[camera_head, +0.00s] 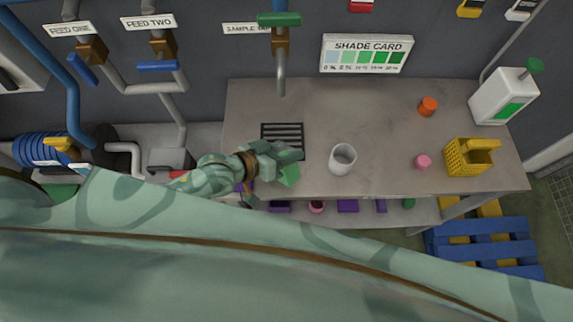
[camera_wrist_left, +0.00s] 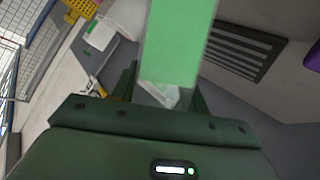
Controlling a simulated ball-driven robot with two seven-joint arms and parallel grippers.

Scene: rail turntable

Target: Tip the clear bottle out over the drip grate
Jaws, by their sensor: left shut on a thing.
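The drip grate (camera_head: 283,135) is a dark slotted plate on the workbench below the sample tap. It also shows in the wrist view (camera_wrist_left: 243,52). My left gripper (camera_head: 288,157) is near the front edge of the bench, just in front of the grate. In the wrist view its fingers (camera_wrist_left: 163,95) are shut on the clear bottle (camera_wrist_left: 178,40), which looks filled with green; a clear part shows between the fingers. In the head view only a green piece of the bottle (camera_head: 289,175) shows beside the hand. I cannot tell its exact tilt. My right gripper is out of view.
A white cup (camera_head: 342,159) stands right of the grate. Further right are an orange cap (camera_head: 428,106), a pink piece (camera_head: 423,162), a yellow basket (camera_head: 469,156) and a white jug (camera_head: 503,96). The sample tap's pipe (camera_head: 281,75) hangs above the grate.

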